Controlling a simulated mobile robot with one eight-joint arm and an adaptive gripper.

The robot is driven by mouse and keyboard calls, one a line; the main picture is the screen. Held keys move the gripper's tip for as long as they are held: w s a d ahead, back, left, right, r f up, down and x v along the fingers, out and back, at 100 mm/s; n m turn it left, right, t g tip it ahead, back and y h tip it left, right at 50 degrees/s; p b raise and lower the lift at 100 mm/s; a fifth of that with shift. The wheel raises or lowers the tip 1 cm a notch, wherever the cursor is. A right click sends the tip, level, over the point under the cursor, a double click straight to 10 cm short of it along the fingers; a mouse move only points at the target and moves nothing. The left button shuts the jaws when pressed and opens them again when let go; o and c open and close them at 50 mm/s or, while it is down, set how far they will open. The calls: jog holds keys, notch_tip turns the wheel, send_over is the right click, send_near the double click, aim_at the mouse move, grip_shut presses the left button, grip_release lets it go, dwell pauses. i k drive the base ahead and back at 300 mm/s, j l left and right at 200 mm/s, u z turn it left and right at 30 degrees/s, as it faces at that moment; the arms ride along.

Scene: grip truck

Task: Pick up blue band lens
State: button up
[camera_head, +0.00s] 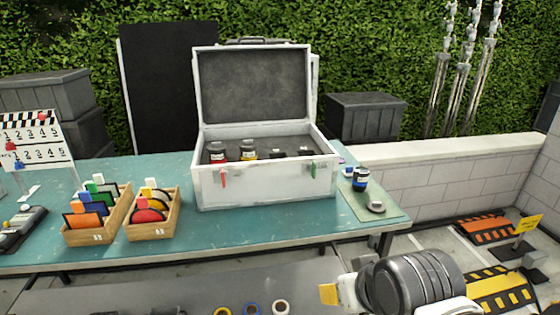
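The blue band lens (360,179) is a small dark cylinder with a blue band. It stands upright on a pale green mat (384,210) at the right end of the teal table, just right of the open white case (262,183). My arm shows at the lower right, in front of the table and nearer to me than the lens. My gripper (340,292) seems to be at the arm's left end, well apart from the lens. Its fingers cannot be made out clearly, so I cannot tell whether it is open.
The case holds lenses with red and yellow bands and other dark items. A small round grey object (376,207) lies on the mat. Two wooden boxes of coloured cards (98,232) and a clapper-style board (36,143) stand at left. Tape rolls (281,307) lie below the table.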

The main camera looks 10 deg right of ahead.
aim_at(359, 180)
jog(key=i+l+z, duration=0.2)
jog(key=i, duration=0.55)
jog(key=i+z, duration=0.15)
jog(key=i, duration=0.65)
